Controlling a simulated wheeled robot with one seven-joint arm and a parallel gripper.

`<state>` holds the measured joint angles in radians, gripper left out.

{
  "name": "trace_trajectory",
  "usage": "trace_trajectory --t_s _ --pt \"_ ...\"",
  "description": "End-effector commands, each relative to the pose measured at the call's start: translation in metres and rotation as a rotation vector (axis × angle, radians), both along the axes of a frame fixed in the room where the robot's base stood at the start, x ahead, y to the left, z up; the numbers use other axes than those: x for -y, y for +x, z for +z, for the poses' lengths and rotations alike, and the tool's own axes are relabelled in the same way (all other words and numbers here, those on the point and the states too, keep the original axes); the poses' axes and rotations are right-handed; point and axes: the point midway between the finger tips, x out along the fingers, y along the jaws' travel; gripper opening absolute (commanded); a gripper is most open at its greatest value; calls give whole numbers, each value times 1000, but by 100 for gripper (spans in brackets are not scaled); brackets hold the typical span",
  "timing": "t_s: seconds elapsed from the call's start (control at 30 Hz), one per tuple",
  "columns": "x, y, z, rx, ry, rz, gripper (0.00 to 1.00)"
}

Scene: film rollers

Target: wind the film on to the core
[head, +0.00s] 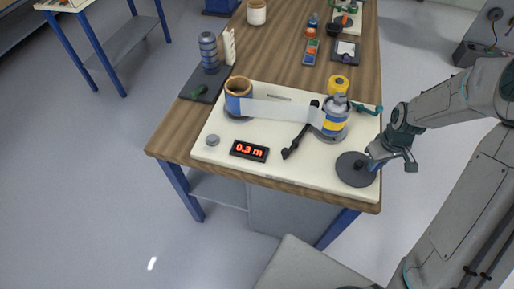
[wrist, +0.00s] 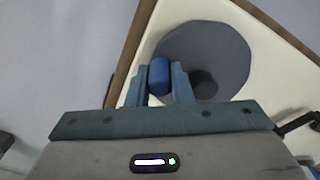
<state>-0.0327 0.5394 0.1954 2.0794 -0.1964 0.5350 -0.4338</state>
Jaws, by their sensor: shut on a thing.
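A cream board (head: 215,150) on the wooden table carries the winding set. At its left, a brown-topped core (head: 239,86) with a blue lower band stands upright. A pale film strip (head: 280,111) runs from it to a yellow, white and blue roll (head: 335,118) at the right. A dark round disc (head: 352,172) lies at the board's front right corner. My gripper (head: 383,160) is at the disc's right edge. In the wrist view its fingers (wrist: 160,84) are shut on a blue knob (wrist: 160,73) above the disc (wrist: 222,55). The knob is mostly hidden in the head view.
A display (head: 249,151) reads 0.3 m. A dark tray (head: 206,84) with a striped cylinder stands at the back left. Small items sit farther along the table.

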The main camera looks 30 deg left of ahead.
Motion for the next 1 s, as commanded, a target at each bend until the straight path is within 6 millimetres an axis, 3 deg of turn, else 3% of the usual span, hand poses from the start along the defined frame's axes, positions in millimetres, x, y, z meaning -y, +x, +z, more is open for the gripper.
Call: trace_trajectory --t_s 0.37,0.73,1.0 --pt "-13 16 -1 -3 0 3 9" --pt "-14 17 -2 -8 -1 1 9" --pt "-32 27 -2 -6 1 5 8"
